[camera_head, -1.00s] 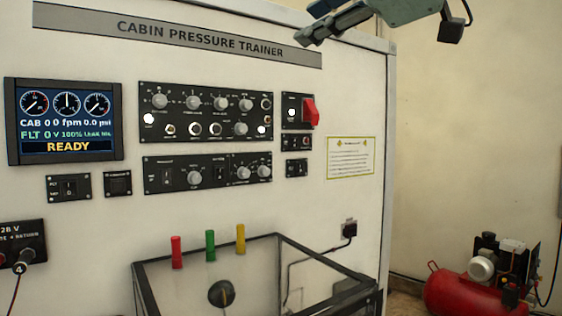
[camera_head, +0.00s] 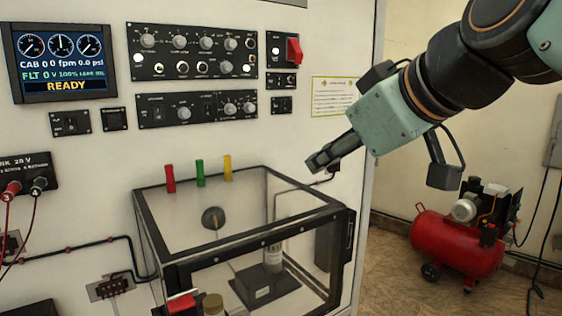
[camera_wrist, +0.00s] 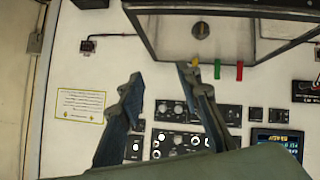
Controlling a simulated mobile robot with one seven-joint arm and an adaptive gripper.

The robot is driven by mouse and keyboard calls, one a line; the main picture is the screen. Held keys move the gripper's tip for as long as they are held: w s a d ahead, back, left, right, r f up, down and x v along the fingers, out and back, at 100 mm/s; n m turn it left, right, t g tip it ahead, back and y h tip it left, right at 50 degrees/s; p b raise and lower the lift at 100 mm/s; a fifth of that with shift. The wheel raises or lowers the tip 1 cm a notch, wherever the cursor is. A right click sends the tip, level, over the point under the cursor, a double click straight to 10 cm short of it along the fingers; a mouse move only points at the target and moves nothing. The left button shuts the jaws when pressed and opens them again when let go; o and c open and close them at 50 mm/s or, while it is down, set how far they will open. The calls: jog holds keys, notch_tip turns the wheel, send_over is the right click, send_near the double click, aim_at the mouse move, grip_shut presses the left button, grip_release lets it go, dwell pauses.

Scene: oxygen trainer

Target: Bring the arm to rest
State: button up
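My gripper (camera_head: 318,163) shows in the head view in front of the right part of the trainer panel (camera_head: 349,60). It points left and down, above the right side of the clear box. In the wrist view the two fingers of my gripper (camera_wrist: 158,85) stand well apart with nothing between them. The picture there is upside down, with the panel's switches and the box behind the fingers. My gripper touches nothing that I can see.
A clear box with a black frame (camera_head: 250,250) juts out below the panel. Red (camera_head: 170,178), green (camera_head: 200,174) and yellow (camera_head: 228,167) pegs stand behind it. A display (camera_head: 63,87) reads READY. A red compressor (camera_head: 455,243) stands on the floor at right.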

jog(key=s+d+f+m+g+h+b, duration=0.2)
jog(key=s+f+m+b, duration=0.15)
jog(key=f, duration=0.95)
jog(key=s+d+f+m+g+h+b, duration=0.1)
jog(key=s+d+f+m+b, duration=0.25)
jog(key=f, duration=1.05)
jog(key=s+f+m+g+h+b, duration=0.2)
jog(key=s+f+b, duration=0.25)
jog(key=f, duration=0.85)
notch_tip(320, 180, up, 16)
jog(key=p, duration=1.6)
jog(key=shift+s+f, duration=0.15)
jog(key=shift+s, duration=0.1)
jog(key=shift+d, duration=0.1)
